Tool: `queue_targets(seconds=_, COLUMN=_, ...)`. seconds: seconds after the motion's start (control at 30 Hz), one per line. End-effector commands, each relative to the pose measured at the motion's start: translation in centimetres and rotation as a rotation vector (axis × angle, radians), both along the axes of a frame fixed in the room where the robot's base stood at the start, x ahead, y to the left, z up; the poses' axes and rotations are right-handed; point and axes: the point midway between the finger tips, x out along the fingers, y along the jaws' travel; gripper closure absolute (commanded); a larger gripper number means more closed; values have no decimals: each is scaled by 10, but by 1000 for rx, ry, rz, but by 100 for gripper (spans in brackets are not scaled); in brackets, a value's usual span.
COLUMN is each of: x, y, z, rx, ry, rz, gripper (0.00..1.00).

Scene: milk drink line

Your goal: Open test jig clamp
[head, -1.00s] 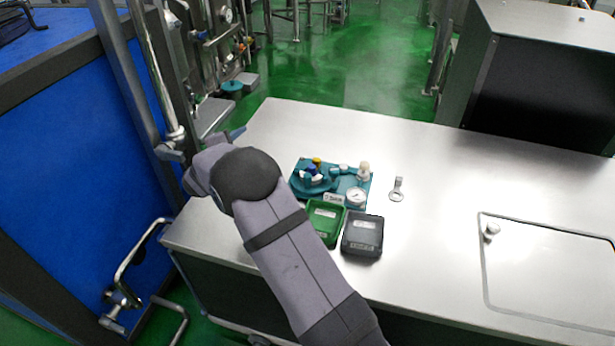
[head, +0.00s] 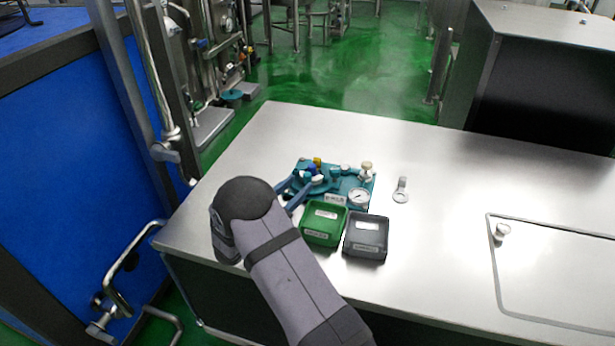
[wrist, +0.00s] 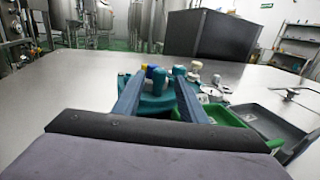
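The teal test jig (head: 345,186) stands on the steel table, with a round gauge (head: 358,197), a pale knob (head: 366,168) and a yellow cap (head: 317,162) on it. Its clamp seems to be the blue and white part (head: 312,174) at the left end; whether it is open or closed I cannot tell. My gripper (head: 297,184) is low at the jig's left end, its blue fingers apart. In the wrist view the open fingers (wrist: 160,80) point at the jig's teal round body (wrist: 157,98), which shows between them. Contact cannot be made out.
A green tray (head: 324,240) and a dark grey tray (head: 367,252) sit just in front of the jig. A metal ring-ended piece (head: 401,190) lies to its right. A hatch with a knob (head: 500,232) is farther right. The table behind the jig is clear.

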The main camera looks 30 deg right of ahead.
Motion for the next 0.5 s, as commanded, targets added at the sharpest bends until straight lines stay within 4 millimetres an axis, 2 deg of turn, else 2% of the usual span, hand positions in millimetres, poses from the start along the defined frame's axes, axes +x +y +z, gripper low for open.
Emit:
queue_targets(seconds=0.3, x=18, y=-38, z=0, rx=2, ry=0, rz=-2, gripper=62)
queue_targets(seconds=0.5, x=25, y=-50, z=0, rx=2, ry=0, rz=-1, gripper=62)
